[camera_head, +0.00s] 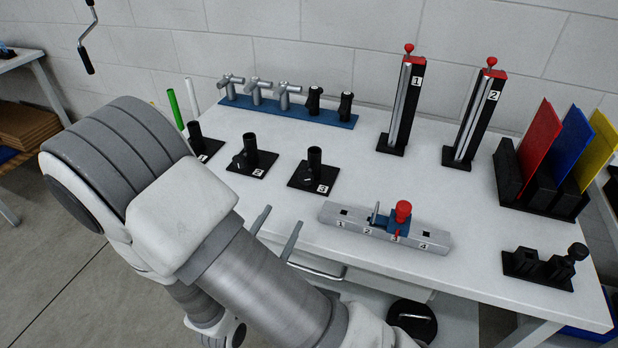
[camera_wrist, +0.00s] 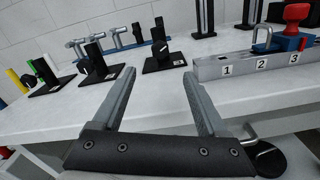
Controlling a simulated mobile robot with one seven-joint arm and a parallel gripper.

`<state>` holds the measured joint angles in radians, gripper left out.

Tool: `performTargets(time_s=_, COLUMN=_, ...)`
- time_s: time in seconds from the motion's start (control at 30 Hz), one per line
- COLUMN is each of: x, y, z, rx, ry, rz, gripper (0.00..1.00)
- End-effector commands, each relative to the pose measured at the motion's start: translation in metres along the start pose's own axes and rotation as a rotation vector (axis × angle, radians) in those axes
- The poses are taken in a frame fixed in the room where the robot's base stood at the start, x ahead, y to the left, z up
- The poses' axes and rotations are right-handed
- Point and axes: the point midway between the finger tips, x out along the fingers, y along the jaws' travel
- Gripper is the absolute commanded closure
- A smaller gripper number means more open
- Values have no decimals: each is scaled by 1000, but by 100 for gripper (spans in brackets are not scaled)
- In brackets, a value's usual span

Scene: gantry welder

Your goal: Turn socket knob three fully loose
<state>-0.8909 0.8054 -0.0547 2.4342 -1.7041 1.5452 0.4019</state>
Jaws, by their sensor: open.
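Socket three is a black upright tube (camera_head: 315,160) on a black square base (camera_head: 323,188) labelled 3, standing on the white table. Its dark knob (camera_head: 304,178) sits low on the tube's side. In the wrist view, socket three's knob (camera_wrist: 159,48) shows a white line and lies beyond the fingertips. My gripper (camera_head: 276,229) is open and empty, at the table's front edge, apart from the socket and nearer the camera. In the wrist view my gripper (camera_wrist: 159,75) has its two grey fingers spread wide. Whether the knob is tight or loose cannot be told.
Socket two (camera_head: 249,155) and socket one (camera_head: 197,143) stand left of socket three. A grey numbered rail (camera_head: 336,217) with a blue, red-knobbed clamp lies to the right. A blue holder (camera_head: 296,112) stands behind. Clear tabletop lies between my gripper and socket three.

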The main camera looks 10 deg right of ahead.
Motion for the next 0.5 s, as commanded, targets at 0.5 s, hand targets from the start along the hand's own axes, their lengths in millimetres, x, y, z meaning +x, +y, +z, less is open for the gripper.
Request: performTargets(time_s=0.5, x=112, y=-2, z=0, rx=-1, ry=-2, rz=-4, gripper=24)
